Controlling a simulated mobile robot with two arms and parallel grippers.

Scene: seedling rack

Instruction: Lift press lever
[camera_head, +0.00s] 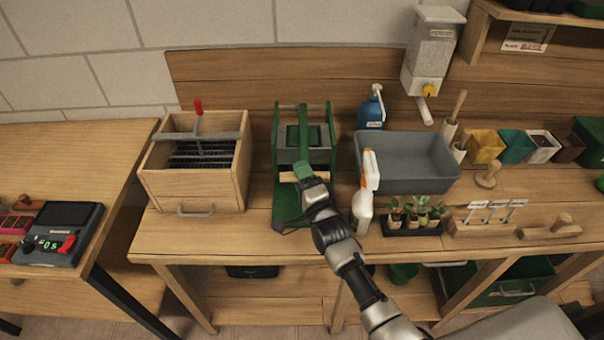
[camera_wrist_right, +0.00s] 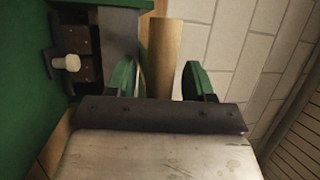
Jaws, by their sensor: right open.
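The green press (camera_head: 329,118) stands on the wooden bench, in the middle of the head view. A pale wooden handle bar (camera_head: 288,177), seemingly its lever, lies across its front, partly hidden by my right gripper. My right gripper (camera_head: 304,172) is at the front of the press, beside the bar. In the right wrist view its two green-tipped fingers (camera_wrist_right: 165,82) are open, with the round wooden bar (camera_wrist_right: 164,50) showing between them. I cannot tell whether either finger touches it. My left gripper is not in view.
A wooden box (camera_head: 193,185) with a red-handled bar stands left of the press. A white spray bottle (camera_head: 362,205), grey tub (camera_head: 410,180) and seedling tray (camera_head: 412,229) are close on the right. A blue bottle (camera_head: 371,113) stands behind.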

